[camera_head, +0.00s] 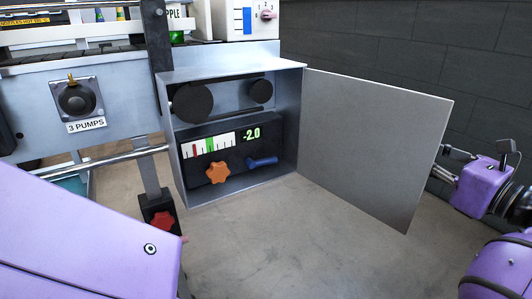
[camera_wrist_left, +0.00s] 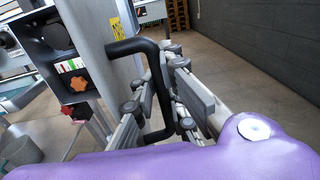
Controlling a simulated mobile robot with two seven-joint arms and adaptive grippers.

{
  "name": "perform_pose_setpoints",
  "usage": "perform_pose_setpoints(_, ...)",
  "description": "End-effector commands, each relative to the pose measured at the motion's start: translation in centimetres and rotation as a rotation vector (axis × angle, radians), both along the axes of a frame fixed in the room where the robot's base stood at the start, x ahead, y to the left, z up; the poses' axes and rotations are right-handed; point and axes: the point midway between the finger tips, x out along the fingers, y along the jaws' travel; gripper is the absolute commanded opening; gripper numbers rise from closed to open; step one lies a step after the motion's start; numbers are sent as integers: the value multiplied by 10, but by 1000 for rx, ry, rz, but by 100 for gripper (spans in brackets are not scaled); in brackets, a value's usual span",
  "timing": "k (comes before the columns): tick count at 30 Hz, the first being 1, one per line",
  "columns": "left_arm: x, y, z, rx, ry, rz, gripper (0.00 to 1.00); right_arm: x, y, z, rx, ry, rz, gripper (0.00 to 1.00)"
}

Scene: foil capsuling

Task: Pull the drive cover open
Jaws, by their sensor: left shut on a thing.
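The drive cover (camera_head: 375,140) is a flat grey metal panel hinged on the right side of an open metal box (camera_head: 242,198). It stands swung wide to the right, and its edge side also shows in the left wrist view (camera_wrist_left: 102,48). A black bar handle (camera_wrist_left: 130,46) is on its outer face, hidden behind the panel in the head view. My left gripper (camera_wrist_left: 157,84) is shut on the handle. In the head view its purple hand (camera_head: 478,188) is at the panel's free edge, with the fingertips partly hidden. My right gripper is not in view.
Inside the box are two dark pulleys (camera_head: 193,103), a gauge panel (camera_head: 208,145), an orange knob (camera_head: 217,173) and a blue lever (camera_head: 262,162). A red knob (camera_head: 162,221) is on a post at left. Grey walls (camera_head: 480,60) stand behind. The floor below is clear.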

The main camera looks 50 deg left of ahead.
Motion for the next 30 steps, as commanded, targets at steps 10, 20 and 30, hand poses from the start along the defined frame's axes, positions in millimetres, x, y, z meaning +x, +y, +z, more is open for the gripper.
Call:
perform_pose_setpoints(10, 4, -4, 1, 0, 3, -17, 0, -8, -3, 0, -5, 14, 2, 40)
perform_pose_setpoints(20, 3, -2, 1, 0, 0, -11, 18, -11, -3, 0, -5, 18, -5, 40)
perform_pose_setpoints(30, 0, -27, 2, -1, -1, -12, 18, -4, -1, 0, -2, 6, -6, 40)
